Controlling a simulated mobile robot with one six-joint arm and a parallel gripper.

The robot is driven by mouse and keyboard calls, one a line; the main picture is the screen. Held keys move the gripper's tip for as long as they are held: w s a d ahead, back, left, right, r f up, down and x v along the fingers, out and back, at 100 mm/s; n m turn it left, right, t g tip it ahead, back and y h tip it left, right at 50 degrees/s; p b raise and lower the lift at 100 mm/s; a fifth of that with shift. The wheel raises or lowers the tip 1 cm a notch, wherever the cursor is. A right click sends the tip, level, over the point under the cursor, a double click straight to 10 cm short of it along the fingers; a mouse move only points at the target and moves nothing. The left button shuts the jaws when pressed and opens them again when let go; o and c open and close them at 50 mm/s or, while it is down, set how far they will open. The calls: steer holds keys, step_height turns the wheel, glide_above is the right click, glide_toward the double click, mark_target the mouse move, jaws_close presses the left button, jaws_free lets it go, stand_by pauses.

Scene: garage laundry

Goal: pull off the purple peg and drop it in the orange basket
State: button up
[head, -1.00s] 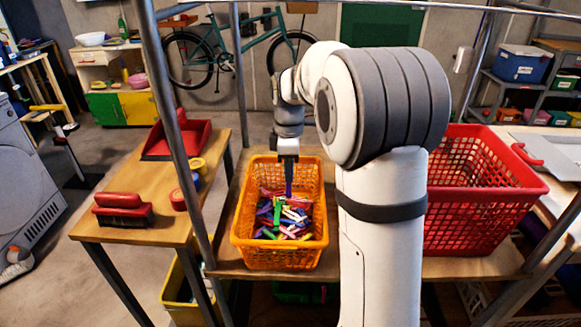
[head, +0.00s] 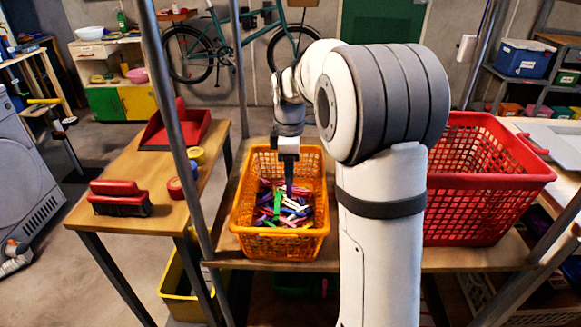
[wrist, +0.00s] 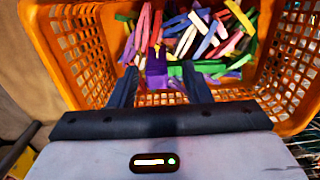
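The orange basket (head: 246,241) stands on the wooden shelf and holds a heap of coloured pegs (head: 270,222). My gripper (head: 289,180) points down into the basket, over the far part of the heap. In the wrist view my gripper (wrist: 159,68) has its two dark fingers apart. A purple peg (wrist: 155,66) shows between the fingertips, with a gap on either side. A green piece lies just right of it. Whether the purple peg rests on the heap is hard to tell. Its lower part is hidden. I see no line or rack with a peg on it.
A red basket (head: 470,205) stands right of my arm. At left, a wooden table (head: 150,180) holds a red dustpan (head: 178,130), a red brush (head: 118,197) and rolls of tape (head: 176,188). Metal poles (head: 172,110) rise close on both sides of my arm.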

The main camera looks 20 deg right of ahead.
step_height(320, 180, up, 8)
steer(key=shift+s+r+p, duration=0.1)
steer(key=shift+p, duration=1.05)
steer(key=s+a+r+m+t+p, duration=0.1)
steer(key=s+m+p, duration=0.3)
steer(key=s, duration=0.4)
steer(key=s+r+m+t+p, duration=0.1)
steer(key=s+r+m+p, duration=0.3)
steer(key=s, duration=0.4)
steer(key=s+a+r+m+p, duration=0.1)
steer(key=s+r+m+p, duration=0.1)
steer(key=s+m+p, duration=0.4)
steer(key=s, duration=0.3)
steer(key=shift+a+r+t, duration=0.3)
steer(key=shift+r+t, duration=0.05)
steer(key=shift+t, duration=0.05)
steer(key=shift+s, duration=0.1)
steer(key=shift+c, duration=0.8)
